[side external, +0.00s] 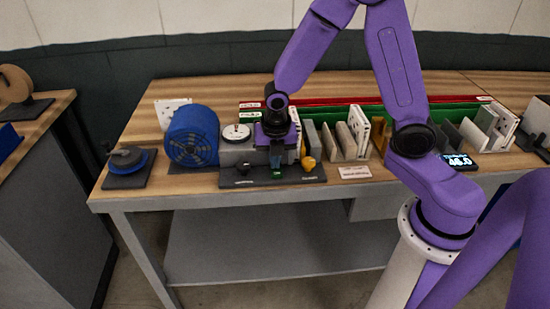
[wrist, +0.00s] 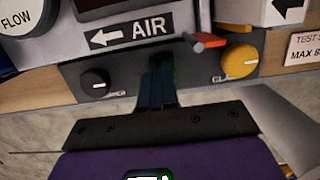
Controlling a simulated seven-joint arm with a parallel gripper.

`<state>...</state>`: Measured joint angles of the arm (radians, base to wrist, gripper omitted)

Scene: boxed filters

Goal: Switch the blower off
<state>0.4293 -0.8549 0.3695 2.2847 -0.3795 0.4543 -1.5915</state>
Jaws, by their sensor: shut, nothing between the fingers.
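The blower looks like the blue drum (side external: 193,137) left of the grey test unit. A black knob (side external: 243,169) is on the left of the dark front panel (side external: 262,182). In the wrist view the black knob (wrist: 95,82) has a small pale mark, and its label is partly legible, ending in "WER". My gripper (side external: 277,172) is shut and empty in front of the panel. In the wrist view its fingertips (wrist: 159,66) are between the black knob and a yellow knob (wrist: 240,61), apart from both. The fingers hide the panel's middle.
The yellow knob, labelled "CLA…", is on the panel's right. An orange-tipped lever (wrist: 207,41) is above it. A white "FLOW" gauge (wrist: 22,14) is at upper left. Upright filters and boards (side external: 350,138) stand to the right. A dark stand with a disc (side external: 127,160) is at the far left.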

